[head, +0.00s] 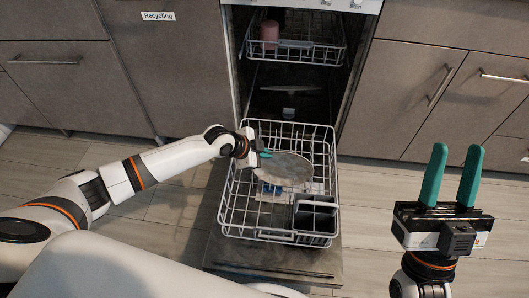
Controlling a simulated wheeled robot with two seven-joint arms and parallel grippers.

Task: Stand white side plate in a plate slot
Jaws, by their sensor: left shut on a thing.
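The side plate (285,168) is a round, greyish-white disc seen over the lower dishwasher rack (326,210). It looks tilted; I cannot tell whether it touches the rack wires or the slots below it. My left gripper (264,154) is shut on the plate's left edge, at the rack's upper left. The plate slots under the plate are partly hidden by it. My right gripper (452,178) is open and empty, fingers pointing up, to the right of the rack.
The dishwasher door (270,262) lies open under the pulled-out lower rack. A dark cutlery basket (316,214) sits at the rack's front right. The upper rack (318,52) holds a pink cup (269,32). Grey cabinets flank the machine, and floor is clear on both sides.

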